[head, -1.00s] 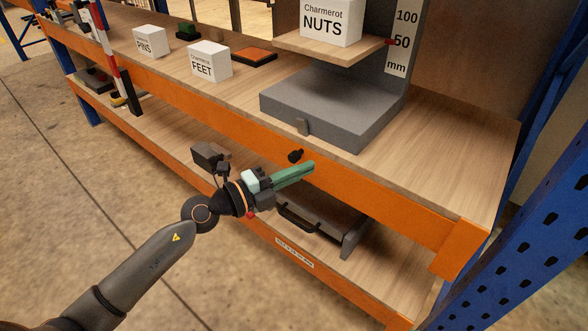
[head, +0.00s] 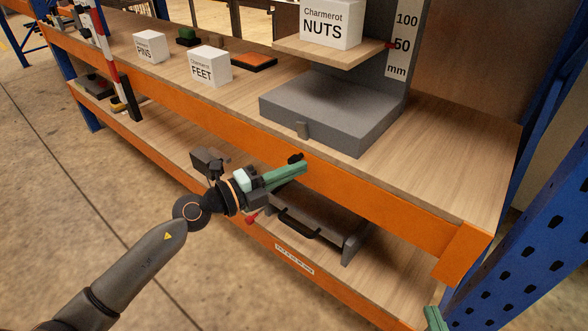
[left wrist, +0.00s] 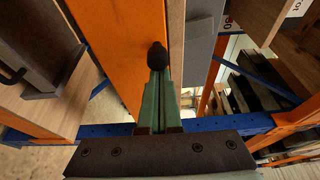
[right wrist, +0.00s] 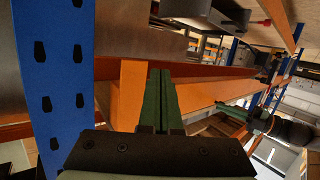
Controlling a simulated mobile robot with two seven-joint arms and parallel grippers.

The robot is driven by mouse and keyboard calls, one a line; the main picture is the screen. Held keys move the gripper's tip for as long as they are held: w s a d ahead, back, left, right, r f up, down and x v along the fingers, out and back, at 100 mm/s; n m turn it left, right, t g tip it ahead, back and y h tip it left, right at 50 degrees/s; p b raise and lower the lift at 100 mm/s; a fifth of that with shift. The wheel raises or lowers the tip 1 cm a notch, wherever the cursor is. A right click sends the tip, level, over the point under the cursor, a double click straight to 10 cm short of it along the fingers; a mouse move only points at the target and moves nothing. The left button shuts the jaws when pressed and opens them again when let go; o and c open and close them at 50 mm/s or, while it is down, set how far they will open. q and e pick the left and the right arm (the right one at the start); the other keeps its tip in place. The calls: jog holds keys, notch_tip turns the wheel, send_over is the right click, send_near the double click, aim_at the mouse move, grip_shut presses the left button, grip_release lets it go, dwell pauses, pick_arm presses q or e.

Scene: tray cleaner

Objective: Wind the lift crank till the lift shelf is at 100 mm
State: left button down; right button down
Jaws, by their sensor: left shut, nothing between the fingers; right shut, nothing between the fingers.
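The lift shelf (head: 335,52) carries a white NUTS box (head: 331,22). Its red pointer (head: 389,45) is level with about the 50 mark on the white mm scale (head: 402,46). A black knob (head: 295,158), which looks like the crank's grip, is in front of the orange beam below the grey lift base (head: 335,107). My left gripper (head: 304,166) is shut and empty, its green fingertips at the knob. In the left wrist view the knob (left wrist: 157,55) is just beyond the tips; contact is unclear. My right gripper (right wrist: 160,75) is shut and empty, away from the lift.
The orange beam (head: 390,205) runs along the shelf front, with a blue upright (head: 520,245) at right. A FEET box (head: 210,66) and a PINS box (head: 148,46) stand left of the lift. A black-handled grey object (head: 352,245) lies on the lower shelf.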

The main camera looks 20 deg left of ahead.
pick_arm(q)
jog(key=m+p, duration=0.1)
jog(key=a+p, duration=0.1)
jog(key=shift+w+a+f+m+g+y+p, duration=0.1)
jog(key=shift+w+f+m+g+y+p, duration=0.1)
jog(key=shift+m+g+y+p, duration=0.15)
pick_arm(e)
jog(key=s+f+m+g+h, duration=0.1)
jog(key=s+f+g, duration=0.4)
jog(key=f, duration=0.6)
jog(key=shift+s+a+g, duration=0.2)
jog(key=shift+s+g, duration=0.2)
jog(key=shift+s, duration=0.65)
